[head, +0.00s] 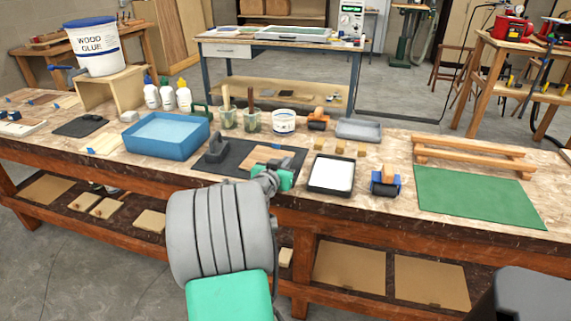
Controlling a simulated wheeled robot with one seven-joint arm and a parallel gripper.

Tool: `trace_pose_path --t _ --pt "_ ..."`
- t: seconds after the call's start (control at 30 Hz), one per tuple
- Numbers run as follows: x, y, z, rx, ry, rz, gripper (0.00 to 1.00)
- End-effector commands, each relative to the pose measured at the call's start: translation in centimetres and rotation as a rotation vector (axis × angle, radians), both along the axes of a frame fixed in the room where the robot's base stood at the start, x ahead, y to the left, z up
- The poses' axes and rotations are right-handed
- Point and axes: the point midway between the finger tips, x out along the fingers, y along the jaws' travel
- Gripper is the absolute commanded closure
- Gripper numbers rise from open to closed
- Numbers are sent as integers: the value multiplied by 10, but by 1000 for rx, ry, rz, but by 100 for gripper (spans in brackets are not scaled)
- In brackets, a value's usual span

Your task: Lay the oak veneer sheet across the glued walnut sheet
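A tan wood sheet (272,153) lies on a dark mat (228,164) near the middle of the bench, partly hidden by my arm. I cannot tell whether it is the oak veneer, the walnut sheet or both stacked. A pale thin sheet (101,144) lies at the bench's left; its wood is too small to tell. My gripper (284,179) is at the mat's near right edge, in front of the tan sheet. Its fingers are too small and hidden to show whether they are open or hold anything.
A black-rimmed tray with a white surface (331,173) and a blue roller (385,182) stand right of my gripper. A blue tub (167,136) stands left. Small wood blocks (341,146) sit behind. The green mat (480,199) at right is bare, before wooden rails (470,163).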

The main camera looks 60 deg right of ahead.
Motion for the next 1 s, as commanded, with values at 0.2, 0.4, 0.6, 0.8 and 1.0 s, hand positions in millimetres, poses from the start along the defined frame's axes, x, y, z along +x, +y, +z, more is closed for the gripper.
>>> trace_pose_path --t 0.2,0.4,0.6,0.8,1.0 --pt "0 0 -1 0 0 0 100" --pt "0 0 -1 0 0 0 100" --pt "0 0 -1 -1 0 0 84" --pt "0 0 -1 0 0 0 72" --pt "0 0 -1 0 0 0 66"
